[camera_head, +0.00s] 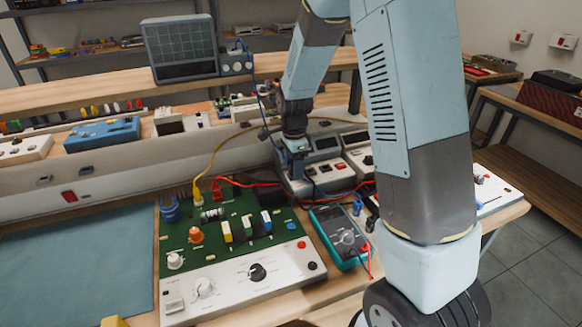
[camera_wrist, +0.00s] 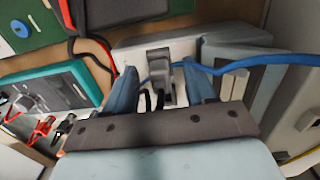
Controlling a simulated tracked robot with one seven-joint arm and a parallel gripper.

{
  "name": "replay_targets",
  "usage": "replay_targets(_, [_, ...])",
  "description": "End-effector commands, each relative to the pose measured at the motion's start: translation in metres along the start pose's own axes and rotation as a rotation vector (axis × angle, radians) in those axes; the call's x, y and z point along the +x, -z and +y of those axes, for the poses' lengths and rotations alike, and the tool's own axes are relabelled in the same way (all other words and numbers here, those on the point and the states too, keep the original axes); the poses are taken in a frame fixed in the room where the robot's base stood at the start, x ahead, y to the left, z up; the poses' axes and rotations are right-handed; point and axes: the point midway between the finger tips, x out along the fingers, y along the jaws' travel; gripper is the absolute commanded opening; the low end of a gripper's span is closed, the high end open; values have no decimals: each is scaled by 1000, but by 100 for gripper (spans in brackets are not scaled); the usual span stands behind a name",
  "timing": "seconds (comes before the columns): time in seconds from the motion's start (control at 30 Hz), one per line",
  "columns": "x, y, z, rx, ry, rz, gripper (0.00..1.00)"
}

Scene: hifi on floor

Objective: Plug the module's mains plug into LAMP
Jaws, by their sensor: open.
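The module, a green circuit board with a white front panel (camera_head: 240,278), sits on the bench at centre. My gripper (camera_head: 294,150) points down behind its right side, over a grey instrument box (camera_head: 297,187). In the wrist view my gripper (camera_wrist: 160,70) is open, its two blue fingers apart. A grey upright part (camera_wrist: 160,66) with black pieces beside it stands between them, and I cannot tell whether it is a plug. A mains plug is not clearly identifiable. No LAMP label is readable; a red switch (camera_head: 69,196) is on the back rail.
A teal multimeter (camera_head: 338,238) lies right of the module. Red leads and a yellow cable (camera_head: 213,160) run behind it; a blue cable (camera_wrist: 260,70) passes by my fingers. A blue-green mat (camera_head: 75,262) at left is clear. An oscilloscope (camera_head: 180,48) stands on the shelf.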

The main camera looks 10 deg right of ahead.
Motion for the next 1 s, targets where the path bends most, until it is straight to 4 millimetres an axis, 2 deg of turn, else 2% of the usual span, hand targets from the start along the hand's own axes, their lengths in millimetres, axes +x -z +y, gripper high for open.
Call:
replay_targets(0.17, [-16,0,-1,-1,3,0,55])
replay_targets(0.7, [-114,0,1,-1,3,0,55])
replay_targets(1.0, [-137,0,1,0,0,0,55])
